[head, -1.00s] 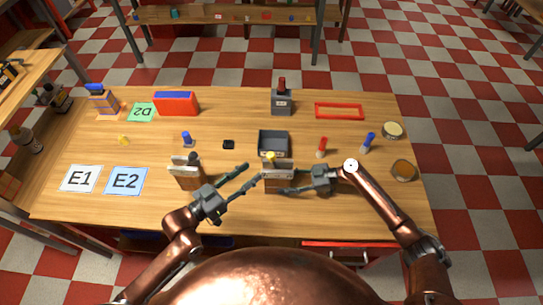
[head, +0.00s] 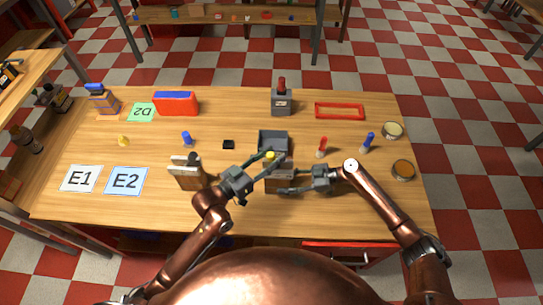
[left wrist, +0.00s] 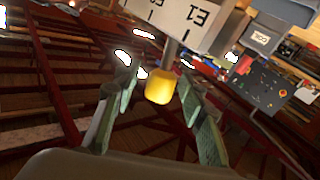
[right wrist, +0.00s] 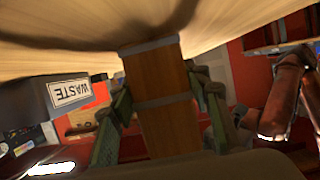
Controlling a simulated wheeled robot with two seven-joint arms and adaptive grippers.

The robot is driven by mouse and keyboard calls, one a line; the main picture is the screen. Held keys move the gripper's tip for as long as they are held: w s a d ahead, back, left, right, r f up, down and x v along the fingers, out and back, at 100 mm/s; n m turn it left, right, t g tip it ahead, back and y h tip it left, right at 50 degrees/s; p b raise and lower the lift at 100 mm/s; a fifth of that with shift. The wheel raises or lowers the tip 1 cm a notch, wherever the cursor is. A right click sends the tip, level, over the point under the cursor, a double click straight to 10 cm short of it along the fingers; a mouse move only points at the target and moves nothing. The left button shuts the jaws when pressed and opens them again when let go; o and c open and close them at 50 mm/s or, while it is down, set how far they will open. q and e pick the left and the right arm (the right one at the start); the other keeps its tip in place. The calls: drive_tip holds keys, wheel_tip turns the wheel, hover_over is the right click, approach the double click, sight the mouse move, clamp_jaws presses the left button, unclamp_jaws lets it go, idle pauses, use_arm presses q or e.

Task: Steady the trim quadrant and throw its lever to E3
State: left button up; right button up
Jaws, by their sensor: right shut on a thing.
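The trim quadrant (head: 279,183) is a wooden block with a pale scale face, near the front middle of the table. Its yellow lever knob (head: 270,155) stands at the top. No finger clearly touches the knob. My right gripper (head: 287,180) is shut on the quadrant from the right; in the right wrist view its fingers flank the wooden body (right wrist: 162,100). The E3 mark cannot be made out.
A similar block with a black knob (head: 186,174) stands just left of my left gripper. A dark waste bin (head: 273,138) is close behind the quadrant. Red (head: 321,147) and blue (head: 367,142) pegs stand right. Cards E1 (head: 80,179) and E2 (head: 126,181) lie left.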

use_arm(q)
clamp_jaws()
drive_tip(key=shift+d, duration=0.15)
idle(0.5)
drive_tip(key=shift+d+r+m+g+y, duration=0.15)
drive_tip(key=shift+d+m+g+y, duration=0.25)
drive_tip(key=shift+d+m, duration=0.15)
drive_tip(key=d+m+y, duration=0.1)
drive_tip(key=d+m+g+y, duration=0.1)
drive_tip(key=d+m+y, duration=0.1)
drive_tip(key=d, duration=0.1)
drive_tip(key=shift+f+g+y, duration=0.25)
drive_tip(key=shift+g+y, duration=0.05)
drive_tip(key=shift+g, duration=0.1)
drive_tip(key=shift+d+f+m+y, duration=0.5)
drive_tip(key=shift+d+y, duration=0.2)
drive_tip(key=shift+y, duration=0.1)
